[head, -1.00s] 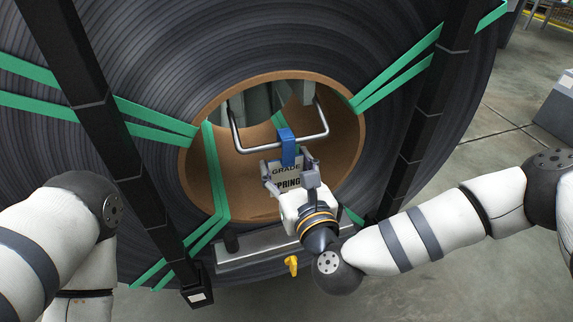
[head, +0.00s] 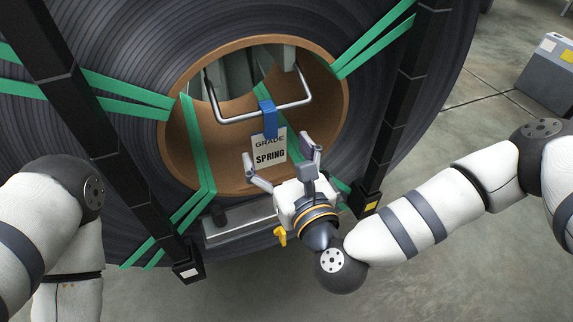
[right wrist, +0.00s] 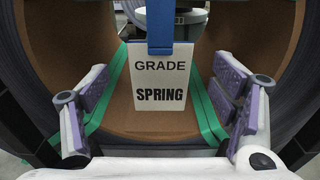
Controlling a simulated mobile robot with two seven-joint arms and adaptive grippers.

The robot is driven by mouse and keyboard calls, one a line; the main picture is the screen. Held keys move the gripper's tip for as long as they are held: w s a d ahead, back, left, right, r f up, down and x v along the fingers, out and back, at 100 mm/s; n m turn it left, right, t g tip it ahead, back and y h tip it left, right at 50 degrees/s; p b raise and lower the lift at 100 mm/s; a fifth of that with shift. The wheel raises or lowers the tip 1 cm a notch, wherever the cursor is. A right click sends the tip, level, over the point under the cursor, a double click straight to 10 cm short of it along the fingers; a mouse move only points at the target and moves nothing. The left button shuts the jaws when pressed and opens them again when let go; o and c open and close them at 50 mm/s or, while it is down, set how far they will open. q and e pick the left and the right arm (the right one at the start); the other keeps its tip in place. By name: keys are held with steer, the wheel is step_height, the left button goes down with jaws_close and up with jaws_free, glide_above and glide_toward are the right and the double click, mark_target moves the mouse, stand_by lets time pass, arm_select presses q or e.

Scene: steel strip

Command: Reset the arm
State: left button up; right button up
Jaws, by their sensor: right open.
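My right gripper (head: 281,168) is open and empty in front of the coil's bore. A white tag (head: 269,150) reading "GRADE SPRING" hangs by a blue strap or clip (head: 268,118) from a bent metal bar (head: 262,117). In the right wrist view the tag (right wrist: 160,88) hangs upright between the spread fingers (right wrist: 160,110), touching neither. The fingers stand apart at the left and right there. My left arm shows at the left of the head view, but its gripper is out of the picture.
The large dark steel strip coil (head: 130,40) has a brown inner core (head: 336,110). Green bands (head: 125,90) and black posts (head: 75,100) cross its face. A metal ledge (head: 240,226) lies below the bore. A grey box (head: 545,75) stands at the right; grey floor is open there.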

steer(key=v, duration=0.8)
steer(key=s+a+f+n+g+y+p, duration=0.1)
steer(key=s+f+n+g+p, duration=0.1)
steer(key=s+f+n+g, duration=0.55)
steer(key=s+f+n+g+y+p, duration=0.15)
steer(key=s+f+n+g, duration=0.3)
steer(key=s+n, duration=0.6)
arm_select(q)
steer(key=w+r+t+p, duration=0.2)
steer(key=w+r, duration=0.4)
steer(key=r, duration=0.1)
steer(key=shift+w+t, duration=0.2)
steer(key=shift+t, duration=0.1)
arm_select(e)
steer(key=s+d+f+n+g+h, duration=0.3)
steer(key=s+d+n+g+h, duration=0.3)
steer(key=s+d+n, duration=0.8)
steer(key=s+d+h, duration=0.2)
steer(key=d, duration=0.3)
steer(key=shift+d+f+g, duration=0.15)
steer(key=shift+d+g, duration=0.1)
steer(key=shift+g, duration=0.15)
